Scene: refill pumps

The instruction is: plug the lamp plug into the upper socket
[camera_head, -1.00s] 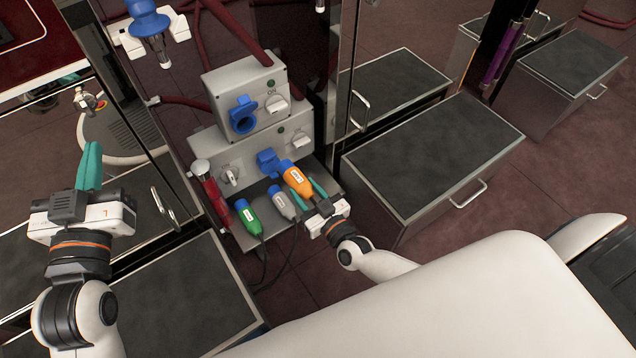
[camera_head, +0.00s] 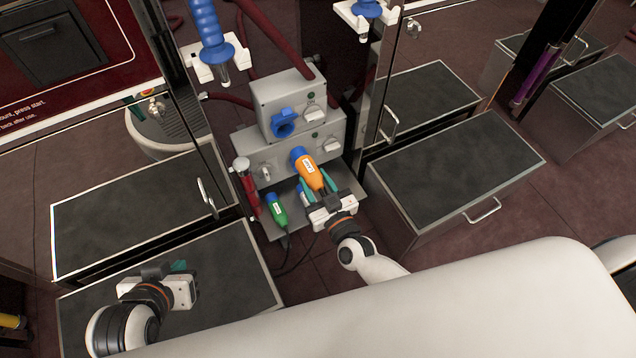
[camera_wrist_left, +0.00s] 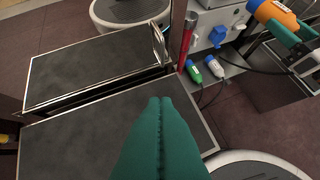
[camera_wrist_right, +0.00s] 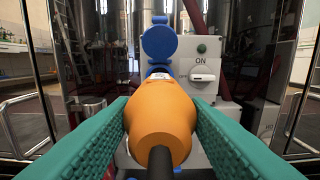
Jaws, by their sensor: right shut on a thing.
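An orange plug with a blue front end (camera_head: 309,172) is held between the teal fingers of my right gripper (camera_head: 318,187), tilted in front of the grey socket boxes. In the right wrist view the plug (camera_wrist_right: 160,118) sits between both fingers, its black cable toward me. The upper socket (camera_head: 284,124) is blue and round, on the upper box; the plug is below it and apart from it in the head view. The lower blue socket shows in the left wrist view (camera_wrist_left: 217,36). My left gripper (camera_head: 180,268) is shut and empty, away at the left.
A green plug (camera_head: 277,211) and a grey-white plug (camera_wrist_left: 214,67) rest on the shelf below the boxes. A red-handled item (camera_head: 247,187) stands at the left. Dark-topped cabinets (camera_head: 455,170) flank the boxes, with glass doors around.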

